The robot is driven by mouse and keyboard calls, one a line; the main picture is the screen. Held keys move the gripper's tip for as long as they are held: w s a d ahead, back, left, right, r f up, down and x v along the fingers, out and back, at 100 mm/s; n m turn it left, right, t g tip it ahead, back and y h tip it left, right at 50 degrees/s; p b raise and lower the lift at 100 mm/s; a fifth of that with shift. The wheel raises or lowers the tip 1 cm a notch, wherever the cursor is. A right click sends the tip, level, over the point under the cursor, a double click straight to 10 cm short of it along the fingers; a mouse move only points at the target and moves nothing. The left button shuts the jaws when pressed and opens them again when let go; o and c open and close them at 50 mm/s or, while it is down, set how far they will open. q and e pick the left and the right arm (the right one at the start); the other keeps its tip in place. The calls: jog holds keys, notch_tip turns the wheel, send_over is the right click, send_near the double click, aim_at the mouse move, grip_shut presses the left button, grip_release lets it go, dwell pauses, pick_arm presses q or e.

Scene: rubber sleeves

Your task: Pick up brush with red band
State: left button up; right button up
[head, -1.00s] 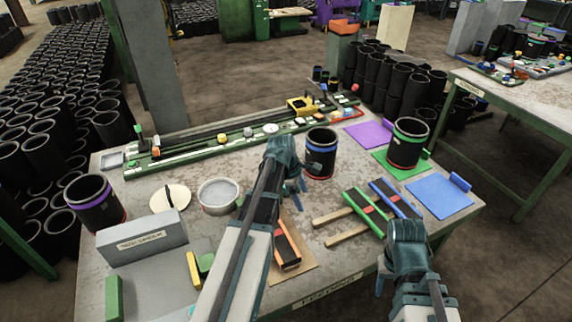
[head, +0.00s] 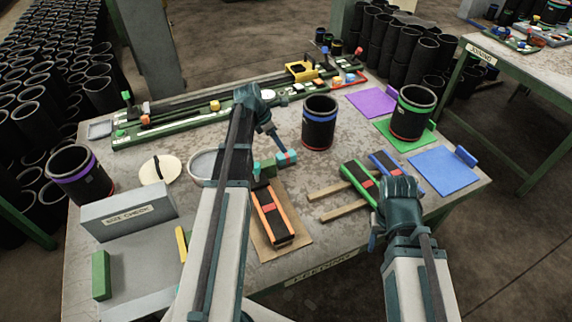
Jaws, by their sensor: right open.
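A small teal piece with a red band (head: 287,158) lies just right of the bowl; I cannot tell whether it is the brush. My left gripper (head: 276,142) hangs just above and left of it, jaws unclear, contact unclear. Three long dark pieces also carry red patches: one edged orange (head: 269,221) on a brown board, one edged green (head: 354,178) on wooden strips and one edged blue (head: 380,162) beside it. My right gripper (head: 374,238) is open at the near end of the green-edged piece, which my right arm partly covers.
A black sleeve with a blue band (head: 319,124) stands behind the teal piece. A green-based sleeve (head: 413,111) and a blue mat (head: 443,172) are at the right. A bowl (head: 203,166), partly behind my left arm, and a grey size-check box (head: 128,213) are at the left.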

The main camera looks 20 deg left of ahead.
aim_at(286, 154)
pick_arm(q)
jog(key=shift+b+x, duration=1.55)
jog(key=shift+x, duration=0.65)
jog(key=b+x, duration=0.5)
jog(key=shift+s+a+f, duration=0.1)
jog(key=shift+s+f, duration=0.1)
jog(key=shift+f, duration=0.05)
jog(key=shift+r, duration=0.1)
grip_shut()
